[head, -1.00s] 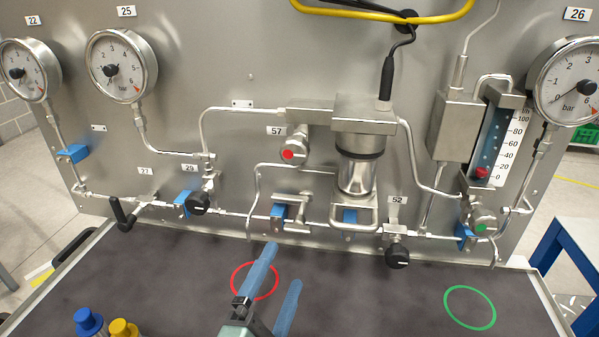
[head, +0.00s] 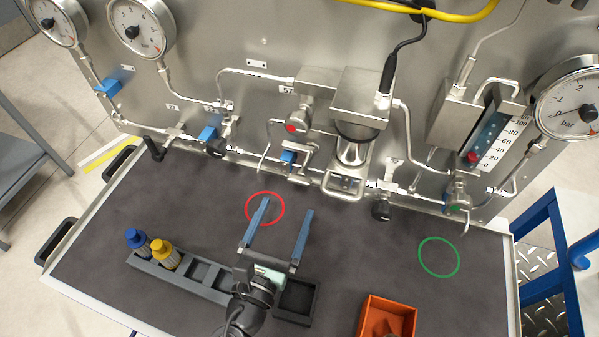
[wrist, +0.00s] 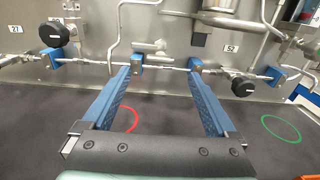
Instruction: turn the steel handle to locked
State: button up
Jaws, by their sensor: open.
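A U-shaped steel loop (head: 346,184) sits low on the panel under the glass bowl, and a smaller steel bracket-like part (head: 302,160) stands left of it beside a blue block. I cannot tell for sure which is the steel handle, and no locked mark is readable. My gripper (head: 286,207) is open and empty above the dark bench top, its two blue fingers pointing at the panel, short of both parts. In the wrist view the open fingers of my gripper (wrist: 159,75) point at the lower pipe, with a steel cylinder (wrist: 150,46) beyond them.
A red ring (head: 265,193) and a green ring (head: 439,240) mark the bench top (head: 360,260). A grey rack (head: 208,293) with blue-capped and yellow-capped bottles and an orange bin (head: 373,306) stand at the front. Gauges, black knobs (head: 381,210) and pipes crowd the panel.

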aim_at(298, 184)
jog(key=x, duration=0.9)
jog(key=shift+p, duration=0.4)
jog(key=c, duration=1.4)
